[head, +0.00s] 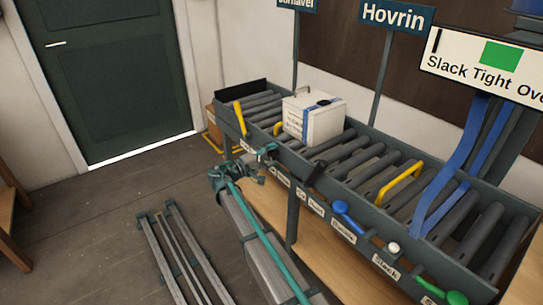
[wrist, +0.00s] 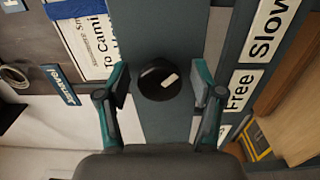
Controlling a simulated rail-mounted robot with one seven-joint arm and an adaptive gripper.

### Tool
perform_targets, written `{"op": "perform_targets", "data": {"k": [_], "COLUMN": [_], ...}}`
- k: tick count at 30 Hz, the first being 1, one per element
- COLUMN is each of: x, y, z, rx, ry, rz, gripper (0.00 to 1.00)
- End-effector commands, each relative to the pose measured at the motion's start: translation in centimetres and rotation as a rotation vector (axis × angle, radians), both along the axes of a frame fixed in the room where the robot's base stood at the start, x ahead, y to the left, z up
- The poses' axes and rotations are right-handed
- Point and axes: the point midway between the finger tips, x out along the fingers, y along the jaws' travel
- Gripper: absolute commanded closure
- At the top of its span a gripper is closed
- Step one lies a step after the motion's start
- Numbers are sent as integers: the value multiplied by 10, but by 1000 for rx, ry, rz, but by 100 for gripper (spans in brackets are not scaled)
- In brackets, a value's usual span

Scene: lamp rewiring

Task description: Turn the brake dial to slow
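The brake dial (wrist: 154,84) is a round black knob with a short white mark, on a dark grey-green rail in the wrist view. Its mark points to the upper right. A white "Free" label (wrist: 241,91) is to its right, with a "Slow" label (wrist: 268,32) above that. My gripper (wrist: 161,86) is open, with one green-edged finger on each side of the dial and a visible gap at both. I cannot tell whether the fingertips reach the dial's depth. In the head view my gripper (head: 266,163) is at the conveyor's front rail; the dial cannot be made out there.
A white box (head: 311,117) with a blue strap stands on the roller conveyor (head: 350,160). A black lever (head: 316,170), a blue handle (head: 352,215) and a green handle (head: 440,291) stick out along the front rail. Metal rails (head: 185,255) lie on the floor.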

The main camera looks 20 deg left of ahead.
Motion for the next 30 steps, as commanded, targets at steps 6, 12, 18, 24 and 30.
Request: {"op": "perform_targets", "data": {"k": [6, 12, 18, 24, 30], "x": [0, -10, -38, -70, -92], "y": [0, 7, 25, 47, 61], "z": [0, 0, 0, 0, 0], "rx": [1, 1, 1, 1, 0], "ry": [-1, -1, -1, -1, 0], "rz": [0, 1, 3, 3, 2], "gripper": [33, 33, 33, 33, 33]}}
